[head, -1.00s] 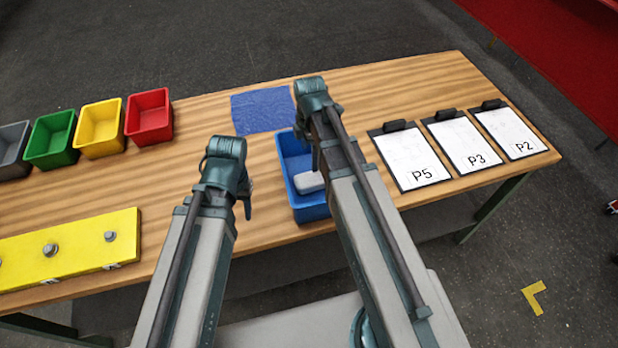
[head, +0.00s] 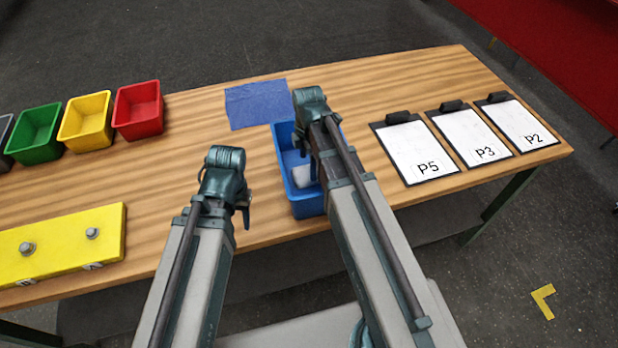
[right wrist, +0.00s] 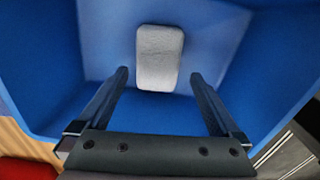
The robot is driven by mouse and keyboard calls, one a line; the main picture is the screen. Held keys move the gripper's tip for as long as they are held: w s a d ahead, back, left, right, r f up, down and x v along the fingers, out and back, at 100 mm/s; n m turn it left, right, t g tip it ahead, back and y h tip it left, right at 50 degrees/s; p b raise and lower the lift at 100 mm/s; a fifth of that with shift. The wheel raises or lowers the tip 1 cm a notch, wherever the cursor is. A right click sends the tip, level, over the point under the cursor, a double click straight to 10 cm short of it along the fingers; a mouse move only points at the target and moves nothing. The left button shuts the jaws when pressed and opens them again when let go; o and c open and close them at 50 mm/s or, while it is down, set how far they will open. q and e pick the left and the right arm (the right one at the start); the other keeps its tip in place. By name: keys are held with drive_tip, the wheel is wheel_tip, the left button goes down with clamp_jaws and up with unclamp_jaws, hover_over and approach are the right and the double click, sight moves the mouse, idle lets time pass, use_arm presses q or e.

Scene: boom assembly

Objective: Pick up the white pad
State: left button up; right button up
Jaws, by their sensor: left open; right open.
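The white pad (head: 302,176) lies inside the blue bin (head: 307,204), partly hidden behind my right arm in the head view. In the right wrist view the pad (right wrist: 160,57) is a pale rounded block against the bin's blue inside. My right gripper (right wrist: 160,76) is open over the bin, a finger on either side below the pad in the picture. The fingers look apart from the pad, with nothing between them. My left gripper (head: 246,207) is to the left of the bin, near the table's front edge, with no object seen in it.
A blue cloth-like sheet (head: 257,104) lies behind the bin. Clipboards P5 (head: 416,153), P3 (head: 468,135) and P2 (head: 522,124) lie at right. Red (head: 138,110), yellow (head: 87,122) and green bins (head: 35,133) stand at left, behind a yellow block (head: 62,244) with bolts.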

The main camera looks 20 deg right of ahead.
use_arm(q)
drive_tip(key=shift+f+b, duration=2.65)
use_arm(e)
drive_tip(key=shift+w+d+f, duration=0.15)
drive_tip(key=shift+f, duration=2.5)
use_arm(q)
drive_tip(key=shift+r, duration=0.1)
use_arm(e)
drive_tip(key=shift+r, duration=0.1)
drive_tip(key=shift+c, duration=0.3)
drive_tip(key=c, duration=1.1)
use_arm(q)
drive_tip(key=shift+r, duration=0.1)
use_arm(e)
wheel_tip(320, 180, up, 10)
drive_tip(key=p, duration=1)
use_arm(q)
wheel_tip(320, 180, up, 10)
